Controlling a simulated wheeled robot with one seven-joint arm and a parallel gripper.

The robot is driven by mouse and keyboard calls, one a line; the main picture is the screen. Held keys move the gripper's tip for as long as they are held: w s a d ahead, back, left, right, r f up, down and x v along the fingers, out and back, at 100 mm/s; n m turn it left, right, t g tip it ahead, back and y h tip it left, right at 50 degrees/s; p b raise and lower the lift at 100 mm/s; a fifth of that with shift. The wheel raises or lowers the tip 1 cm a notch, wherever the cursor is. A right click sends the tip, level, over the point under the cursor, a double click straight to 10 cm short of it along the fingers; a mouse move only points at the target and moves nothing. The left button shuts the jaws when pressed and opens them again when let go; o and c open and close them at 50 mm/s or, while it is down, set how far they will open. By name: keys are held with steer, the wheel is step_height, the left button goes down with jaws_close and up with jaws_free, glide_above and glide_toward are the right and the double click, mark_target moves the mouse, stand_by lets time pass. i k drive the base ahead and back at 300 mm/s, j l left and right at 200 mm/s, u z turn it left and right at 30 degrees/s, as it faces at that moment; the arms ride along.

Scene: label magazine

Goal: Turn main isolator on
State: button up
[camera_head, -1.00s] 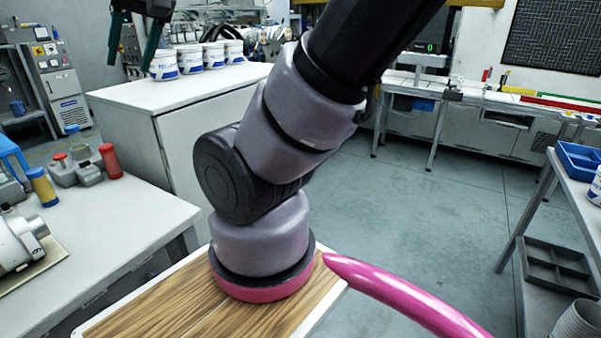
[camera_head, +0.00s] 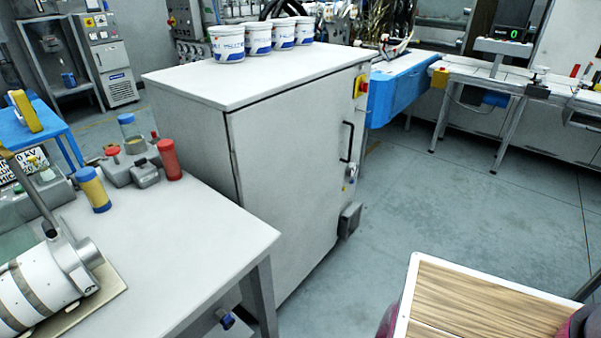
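A small red and yellow switch (camera_head: 361,86), which looks like an isolator, sits near the upper right edge of the white cabinet's (camera_head: 290,170) front. It is small in the view, and I cannot read its position. A black bar handle (camera_head: 347,141) and a small lock-like fitting (camera_head: 350,175) are below it on the same front. The cabinet front looks shut. My gripper is outside the view. Only a part of my wooden-topped base and a bit of my arm show at the lower right.
White tubs (camera_head: 257,39) stand on the cabinet top. A bench (camera_head: 190,235) at the left holds a motor-like machine (camera_head: 45,285) and coloured containers (camera_head: 168,160). A grey box (camera_head: 349,221) juts from the cabinet low down. Floor (camera_head: 400,190) right of the cabinet is clear.

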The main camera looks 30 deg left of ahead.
mark_target(363, 85)
steer(key=i+j+z, duration=0.15)
steer(key=i, duration=0.35)
steer(key=i+z, duration=0.2)
steer(key=i, duration=0.35)
steer(key=i+j+z, duration=0.15)
steer(key=i+j, duration=0.15)
steer(key=i, duration=1.15)
steer(key=i+u, duration=0.1)
steer(key=i, duration=0.85)
steer(key=i+l, duration=0.2)
steer(key=i, duration=0.8)
steer(key=i+l+u, duration=0.1)
steer(key=i, duration=0.85)
steer(key=i+u, duration=0.15)
steer(key=u, duration=4.25)
